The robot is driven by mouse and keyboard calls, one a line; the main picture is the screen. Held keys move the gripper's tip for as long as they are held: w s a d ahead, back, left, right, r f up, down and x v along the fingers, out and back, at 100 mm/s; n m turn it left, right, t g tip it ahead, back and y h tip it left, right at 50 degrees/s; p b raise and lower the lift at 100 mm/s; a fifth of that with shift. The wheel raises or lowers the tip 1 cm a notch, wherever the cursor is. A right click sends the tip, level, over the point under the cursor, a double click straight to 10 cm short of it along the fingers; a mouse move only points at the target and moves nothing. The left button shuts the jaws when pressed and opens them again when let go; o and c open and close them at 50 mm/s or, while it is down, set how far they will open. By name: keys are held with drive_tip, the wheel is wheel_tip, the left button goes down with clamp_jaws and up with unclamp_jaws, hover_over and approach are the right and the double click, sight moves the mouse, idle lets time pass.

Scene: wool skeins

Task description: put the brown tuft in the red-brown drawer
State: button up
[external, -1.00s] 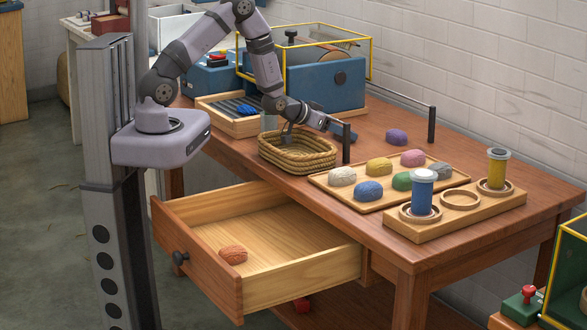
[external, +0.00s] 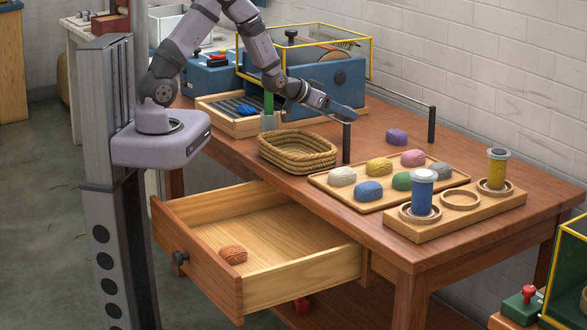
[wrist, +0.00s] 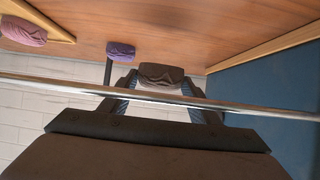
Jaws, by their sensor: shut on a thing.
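My gripper (wrist: 160,88) is shut on the brown tuft (wrist: 160,76), which sits between the two fingers in the wrist view. In the external view my gripper (external: 345,114) is raised above the table behind the basket, near the front rail post; the tuft is hidden there. The red-brown drawer (external: 196,265) is pulled open at the table's front left, below and to the left of my gripper. An orange-brown tuft (external: 233,255) lies inside it near the front panel.
A metal rail (wrist: 240,107) on black posts (external: 432,123) crosses close to my gripper. An empty-looking woven basket (external: 297,160) stands on the table. A tray (external: 335,193) holds several coloured skeins; a purple one (external: 396,136) lies behind. A blue box (external: 320,85) stands at the back.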

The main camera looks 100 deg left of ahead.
drive_tip(key=shift+r, duration=1.85)
